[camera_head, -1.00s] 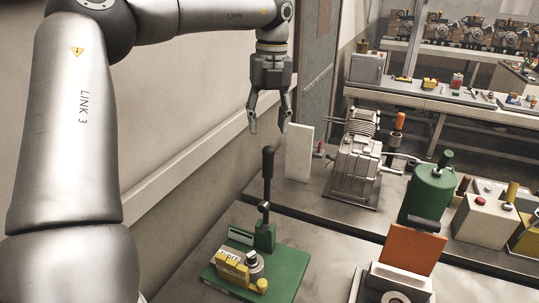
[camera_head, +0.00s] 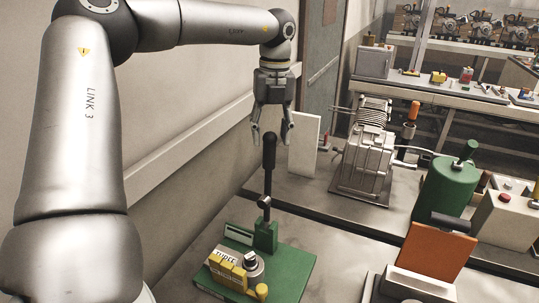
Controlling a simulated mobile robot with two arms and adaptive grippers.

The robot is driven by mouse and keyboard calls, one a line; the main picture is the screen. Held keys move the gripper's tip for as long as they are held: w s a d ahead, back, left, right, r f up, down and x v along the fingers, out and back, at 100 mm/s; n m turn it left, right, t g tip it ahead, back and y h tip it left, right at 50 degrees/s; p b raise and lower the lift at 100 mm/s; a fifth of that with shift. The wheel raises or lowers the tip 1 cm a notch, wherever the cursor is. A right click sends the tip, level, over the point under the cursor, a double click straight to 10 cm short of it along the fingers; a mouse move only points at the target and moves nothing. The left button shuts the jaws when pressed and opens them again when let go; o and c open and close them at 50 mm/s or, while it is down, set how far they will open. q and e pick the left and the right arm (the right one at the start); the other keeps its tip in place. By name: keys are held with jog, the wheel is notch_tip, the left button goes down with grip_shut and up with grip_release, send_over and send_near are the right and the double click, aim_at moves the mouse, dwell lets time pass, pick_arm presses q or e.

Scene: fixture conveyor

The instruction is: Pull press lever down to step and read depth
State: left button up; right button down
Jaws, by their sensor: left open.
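The press lever (camera_head: 268,168) is a black handle standing upright on a green post. It belongs to a press on a green base plate (camera_head: 290,277) in the lower middle of the head view. A round silver dial or knob (camera_head: 252,265) and yellow blocks (camera_head: 227,272) with a white label sit at the front of the plate. My left gripper (camera_head: 271,140) points down with its fingers spread, just above the lever's top. The lever tip shows between or just in front of the fingertips; I cannot tell whether they touch. The right gripper does not show.
To the right stand a finned grey machine (camera_head: 366,160), a green canister (camera_head: 443,190), an orange panel (camera_head: 430,248) on a grey unit, and a box with a red button (camera_head: 506,217). A white panel (camera_head: 304,145) stands behind the gripper. The wall is close on the left.

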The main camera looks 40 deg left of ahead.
aim_at(269, 156)
pick_arm(q)
jog(key=f, duration=0.3)
jog(key=f+p, duration=0.1)
jog(key=f, duration=0.1)
jog(key=shift+s+a+f+p, duration=0.1)
jog(key=shift+a+f+p, duration=0.1)
jog(key=shift+f+p, duration=0.15)
jog(key=shift+f, duration=0.65)
grip_shut()
